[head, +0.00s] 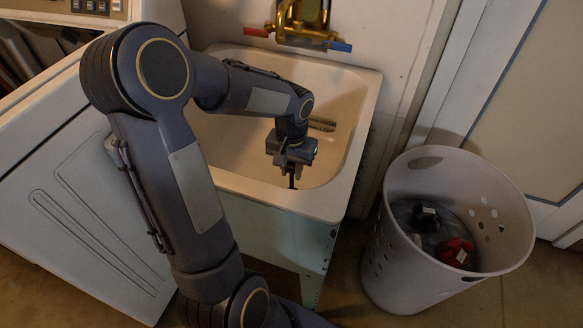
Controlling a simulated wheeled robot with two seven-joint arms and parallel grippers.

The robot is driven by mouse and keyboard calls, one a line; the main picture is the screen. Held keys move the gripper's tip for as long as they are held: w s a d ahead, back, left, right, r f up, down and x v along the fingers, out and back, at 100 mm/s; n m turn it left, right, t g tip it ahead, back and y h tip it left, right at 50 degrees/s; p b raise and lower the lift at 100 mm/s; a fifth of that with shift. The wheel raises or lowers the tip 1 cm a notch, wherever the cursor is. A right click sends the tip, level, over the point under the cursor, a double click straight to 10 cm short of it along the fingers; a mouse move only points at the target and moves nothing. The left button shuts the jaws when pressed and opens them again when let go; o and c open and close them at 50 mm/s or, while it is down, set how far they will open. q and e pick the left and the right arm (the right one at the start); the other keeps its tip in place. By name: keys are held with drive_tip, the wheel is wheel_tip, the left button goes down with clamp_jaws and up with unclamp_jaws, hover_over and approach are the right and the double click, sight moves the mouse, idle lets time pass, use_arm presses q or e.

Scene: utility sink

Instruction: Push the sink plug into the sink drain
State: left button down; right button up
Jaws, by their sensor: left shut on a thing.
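The pale sink (340,185) stands at the back wall in the head view. My left arm reaches over its left and middle part. My left gripper (292,181) points down inside the basin, above or at the floor near the front right. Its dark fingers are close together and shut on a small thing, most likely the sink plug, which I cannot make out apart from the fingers. The sink drain is not clearly visible; the gripper and arm may hide it. My right gripper is not in view.
Brass taps (305,38) with red and blue handles are on the wall above the sink. A dark slotted patch (321,124) shows in the basin. A white perforated laundry basket (400,262) with clothes stands at right. A white appliance (80,215) stands at left.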

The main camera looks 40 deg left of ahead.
use_arm(q)
drive_tip(key=shift+f+b, duration=1.05)
drive_tip(key=shift+f, duration=0.3)
drive_tip(key=c, duration=1.1)
unclamp_jaws()
drive_tip(key=shift+c, duration=0.2)
wheel_tip(320, 180, up, 8)
drive_tip(key=shift+f+p, duration=0.1)
drive_tip(key=shift+p, duration=1.1)
